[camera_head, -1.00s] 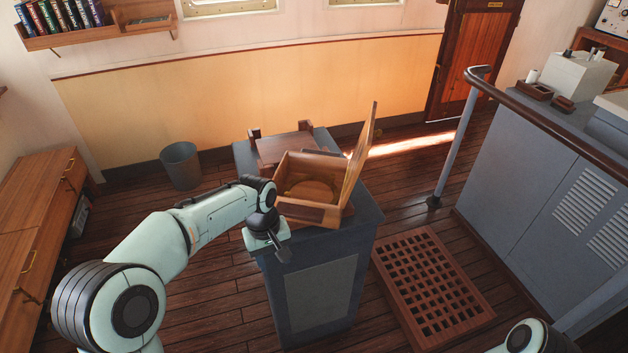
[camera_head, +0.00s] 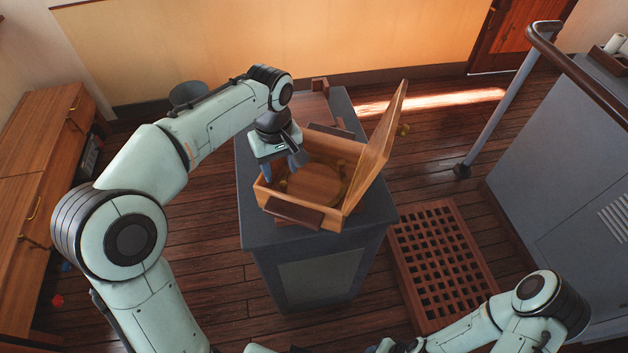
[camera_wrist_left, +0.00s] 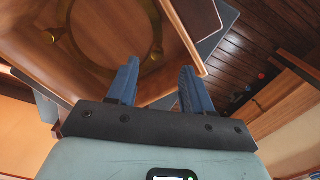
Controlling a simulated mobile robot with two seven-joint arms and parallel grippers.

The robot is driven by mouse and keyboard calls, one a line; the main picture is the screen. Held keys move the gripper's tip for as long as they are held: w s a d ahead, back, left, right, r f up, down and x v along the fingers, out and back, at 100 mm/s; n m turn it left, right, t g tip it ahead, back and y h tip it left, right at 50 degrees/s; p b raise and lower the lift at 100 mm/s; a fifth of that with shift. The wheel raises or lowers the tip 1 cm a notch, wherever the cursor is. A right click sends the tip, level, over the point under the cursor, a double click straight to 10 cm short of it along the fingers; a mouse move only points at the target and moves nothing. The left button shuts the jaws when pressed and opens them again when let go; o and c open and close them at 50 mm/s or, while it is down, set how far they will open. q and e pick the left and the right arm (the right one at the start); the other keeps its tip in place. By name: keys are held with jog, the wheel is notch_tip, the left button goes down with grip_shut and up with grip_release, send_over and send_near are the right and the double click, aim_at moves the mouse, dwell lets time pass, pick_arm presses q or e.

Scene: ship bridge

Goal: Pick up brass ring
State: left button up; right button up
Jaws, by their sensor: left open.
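An open wooden box (camera_head: 268,198) stands on the grey pedestal (camera_head: 257,232), its lid (camera_head: 378,150) tilted up on the right. The brass ring (camera_wrist_left: 157,42) shows around the disc in the left wrist view, with small brass knobs; in the head view only bits of the ring (camera_head: 341,164) show. My left gripper (camera_head: 281,168) is at the box's left back edge, pointing down. Its two blue fingers (camera_wrist_left: 158,82) are apart and empty, beside the ring, not around it. My right gripper is not clearly visible.
A raised lid bounds the box's right side. A dark wooden piece (camera_head: 294,214) is at the box's front. A wooden grating (camera_head: 400,262) lies on the floor to the right, near a handrail (camera_head: 488,108). Drawers (camera_head: 30,190) stand at the left.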

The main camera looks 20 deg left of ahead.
aim_at(283, 183)
pick_arm(q)
jog(key=f, duration=0.3)
jog(key=shift+w, duration=0.25)
notch_tip(283, 183, down, 5)
jog(key=shift+f+b, duration=0.1)
jog(key=shift+b, duration=0.3)
grip_shut()
